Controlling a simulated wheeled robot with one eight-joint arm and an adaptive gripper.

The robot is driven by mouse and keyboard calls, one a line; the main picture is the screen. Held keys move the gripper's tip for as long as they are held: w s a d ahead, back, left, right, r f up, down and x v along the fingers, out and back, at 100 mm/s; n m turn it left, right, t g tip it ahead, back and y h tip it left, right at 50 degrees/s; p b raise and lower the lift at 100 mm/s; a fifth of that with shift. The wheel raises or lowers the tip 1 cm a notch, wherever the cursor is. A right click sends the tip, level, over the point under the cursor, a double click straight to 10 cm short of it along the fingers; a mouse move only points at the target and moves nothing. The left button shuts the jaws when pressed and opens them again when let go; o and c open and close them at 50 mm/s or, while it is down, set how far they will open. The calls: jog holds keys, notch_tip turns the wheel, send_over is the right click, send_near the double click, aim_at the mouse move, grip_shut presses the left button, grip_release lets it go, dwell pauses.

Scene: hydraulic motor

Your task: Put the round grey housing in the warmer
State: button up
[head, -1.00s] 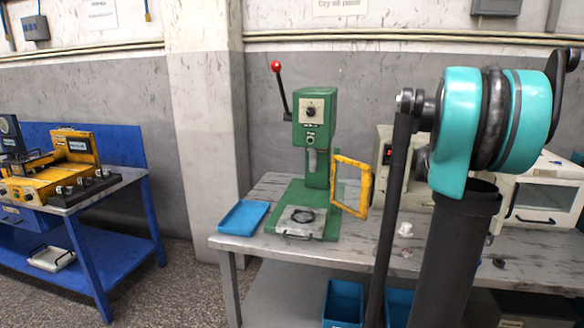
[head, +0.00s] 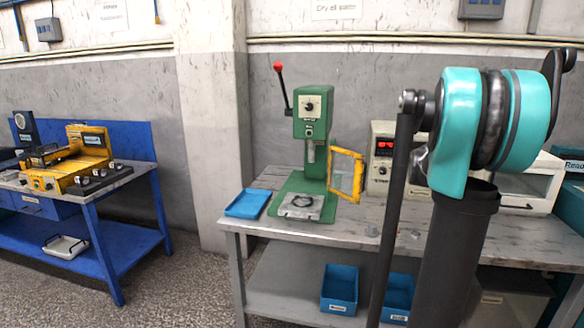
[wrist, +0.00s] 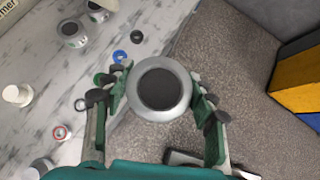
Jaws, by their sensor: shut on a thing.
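The round grey housing (wrist: 160,108) is in my gripper (wrist: 160,90) in the wrist view. It has a light grey rim and a dark round middle. The green fingers close on it from left and right, and it is held off the table. In the head view a pale box with a red display (head: 384,155) and a white front with a handle (head: 522,196) stand at the back right of the bench. They look like the warmer, but my arm covers the middle. The gripper and housing are hidden in the head view.
The grey bench (head: 270,222) carries a green press (head: 313,120) with a yellow guard (head: 346,175) and a blue tray (head: 247,203). In the wrist view, small parts, including a blue ring (wrist: 120,57), lie on the marbled top. Floor shows beside its edge.

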jog(key=w+a+f+n+t+y, duration=0.2)
jog(key=w+a+f+n, duration=0.1)
jog(key=a, duration=0.9)
jog(key=w+a+f+n+t+y, duration=0.2)
jog(key=w+a+f+n, duration=0.2)
jog(key=a, duration=0.8)
jog(key=w+a+f+n+t+y, duration=0.2)
jog(key=w+a+f+n+t, duration=0.1)
jog(key=a, duration=0.9)
jog(key=w+f+n, duration=0.1)
jog(key=w+n, duration=0.1)
jog(key=w, duration=0.1)
jog(key=shift+f+n, duration=0.15)
jog(key=shift+n, duration=0.15)
jog(key=shift+a, duration=0.1)
